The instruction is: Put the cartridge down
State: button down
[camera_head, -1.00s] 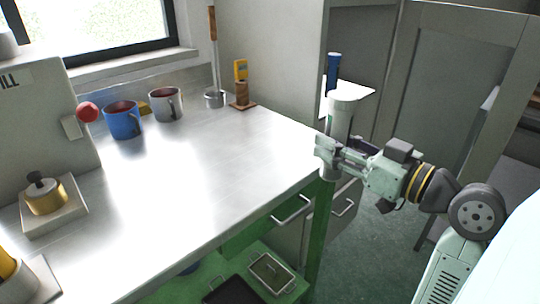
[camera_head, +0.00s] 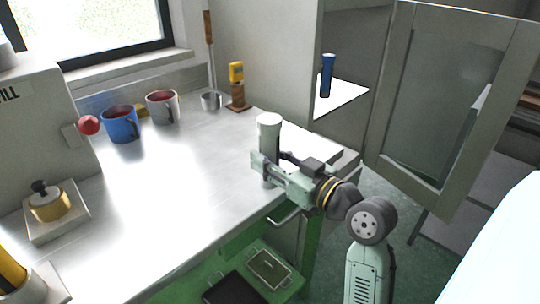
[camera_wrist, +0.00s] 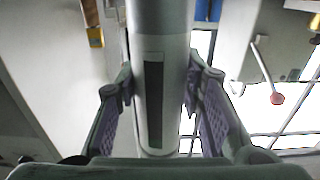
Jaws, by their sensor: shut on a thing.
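The cartridge (camera_head: 269,133) is a pale grey-green cylinder with a white cap, held upright at the right end of the metal worktop (camera_head: 190,190). My gripper (camera_head: 266,168) is shut around its lower part. In the wrist view the cartridge (camera_wrist: 161,35) stands between the two fingers (camera_wrist: 160,95), with a dark vertical strip on its side. I cannot tell whether its base touches the worktop.
A blue mug (camera_head: 122,124) and a grey mug (camera_head: 162,107) stand at the back left. A metal cup (camera_head: 211,101) and a yellow device on a wooden stand (camera_head: 237,92) are at the back. A blue cylinder (camera_head: 326,76) stands in the open cabinet. The worktop's middle is clear.

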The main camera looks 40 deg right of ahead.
jog(key=shift+f, duration=0.15)
jog(key=c, duration=1.1)
grip_release()
